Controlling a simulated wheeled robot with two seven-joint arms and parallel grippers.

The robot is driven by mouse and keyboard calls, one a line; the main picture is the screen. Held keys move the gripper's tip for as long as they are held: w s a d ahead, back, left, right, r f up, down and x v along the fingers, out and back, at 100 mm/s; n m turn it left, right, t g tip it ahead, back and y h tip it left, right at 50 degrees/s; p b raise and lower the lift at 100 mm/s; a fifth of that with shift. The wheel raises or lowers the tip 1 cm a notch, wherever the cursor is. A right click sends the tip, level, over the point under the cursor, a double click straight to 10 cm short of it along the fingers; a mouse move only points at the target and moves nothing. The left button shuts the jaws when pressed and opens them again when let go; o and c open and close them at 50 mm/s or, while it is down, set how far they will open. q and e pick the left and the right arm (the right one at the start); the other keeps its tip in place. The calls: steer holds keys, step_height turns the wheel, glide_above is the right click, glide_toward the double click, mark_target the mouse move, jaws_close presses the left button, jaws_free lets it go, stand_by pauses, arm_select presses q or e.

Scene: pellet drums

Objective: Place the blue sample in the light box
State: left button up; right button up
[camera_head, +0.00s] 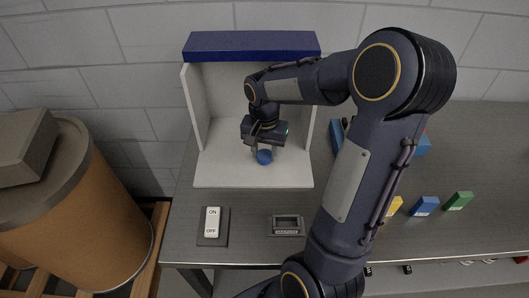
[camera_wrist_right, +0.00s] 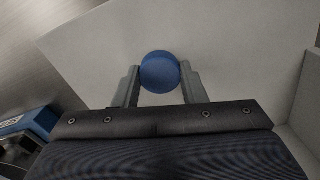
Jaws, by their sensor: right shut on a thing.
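The blue sample (camera_head: 264,157) is a small round blue piece between the fingers of my right gripper (camera_head: 263,149). In the right wrist view the blue sample (camera_wrist_right: 160,72) sits between the two grey fingertips of the right gripper (camera_wrist_right: 160,80), which is shut on it. The light box (camera_head: 203,172) is a white open-fronted box with a dark blue top. The gripper and sample are inside it, over its white floor. I cannot tell whether the sample touches the floor. My left gripper is not in view.
A switch marked ON and OFF (camera_head: 212,222) and a small grey device (camera_head: 287,225) lie in front of the box. Yellow (camera_head: 394,207), blue (camera_head: 424,206) and green (camera_head: 458,201) blocks stand to the right. A large orange-brown drum (camera_head: 85,215) stands left of the table.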

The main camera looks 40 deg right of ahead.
mark_target(264, 154)
steer(key=shift+f, duration=0.35)
steer(key=shift+f, duration=0.15)
steer(key=o, duration=0.9)
steer(key=shift+o, duration=0.2)
step_height(264, 154, up, 8)
steer(key=shift+f, duration=0.2)
steer(key=s+a+n+t+y, duration=0.3)
steer(key=s+a+n+t, duration=0.2)
steer(key=s+a+n, duration=0.4)
steer(key=s+a, duration=0.5)
steer(key=s, duration=0.1)
steer(key=shift+a+r+t+y, duration=0.25)
steer(key=shift+r+t+y, duration=0.05)
steer(key=shift+r+y, duration=0.1)
